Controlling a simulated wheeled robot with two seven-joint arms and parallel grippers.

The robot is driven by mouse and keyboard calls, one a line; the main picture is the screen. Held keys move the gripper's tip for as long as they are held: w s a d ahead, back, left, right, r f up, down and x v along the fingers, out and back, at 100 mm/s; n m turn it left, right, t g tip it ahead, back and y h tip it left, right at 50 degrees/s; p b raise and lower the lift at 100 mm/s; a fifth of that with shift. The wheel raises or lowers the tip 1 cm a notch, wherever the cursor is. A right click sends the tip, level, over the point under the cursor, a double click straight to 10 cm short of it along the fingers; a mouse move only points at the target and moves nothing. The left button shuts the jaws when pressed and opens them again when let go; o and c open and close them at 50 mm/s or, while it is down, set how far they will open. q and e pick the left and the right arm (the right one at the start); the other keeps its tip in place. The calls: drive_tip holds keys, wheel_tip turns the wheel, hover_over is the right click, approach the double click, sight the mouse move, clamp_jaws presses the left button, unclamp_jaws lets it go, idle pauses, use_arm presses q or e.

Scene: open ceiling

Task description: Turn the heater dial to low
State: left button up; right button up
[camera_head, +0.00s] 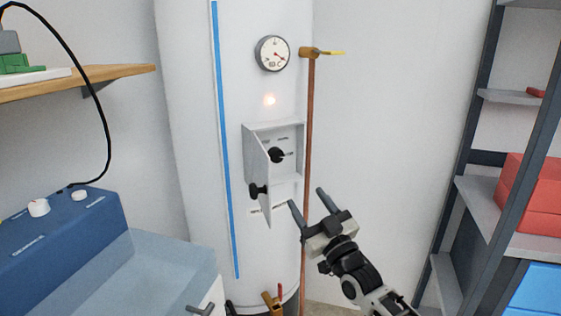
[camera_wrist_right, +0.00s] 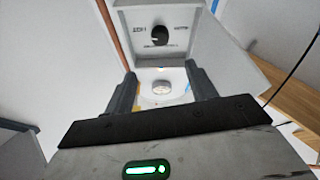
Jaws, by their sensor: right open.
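The heater (camera_head: 190,100) is a tall white cylinder with a blue vertical stripe. Its control box (camera_head: 294,130) has a cover hanging open to the left, with a black knob on it. The black heater dial (camera_head: 276,155) sits inside the box; in the right wrist view the dial (camera_wrist_right: 160,36) is at the top between printed labels, too small to read for certain. My right gripper (camera_head: 309,199) is open and empty, below and to the right of the box, apart from the dial. In the wrist view its fingers (camera_wrist_right: 161,88) are spread. My left gripper is not in view.
A round gauge (camera_head: 273,54) and a small glowing light (camera_head: 269,100) are above the box. A copper pipe (camera_head: 310,130) with a yellow-handled valve runs just right of it. A blue-topped unit (camera_head: 60,235) stands left; a shelf rack (camera_head: 475,130) with red boxes stands right.

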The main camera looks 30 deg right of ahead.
sight(278, 156)
drive_tip(key=p+x, duration=0.1)
drive_tip(key=x, duration=1.3)
drive_tip(key=shift+w, duration=0.1)
drive_tip(key=shift+f, duration=0.1)
drive_tip(key=c, duration=1)
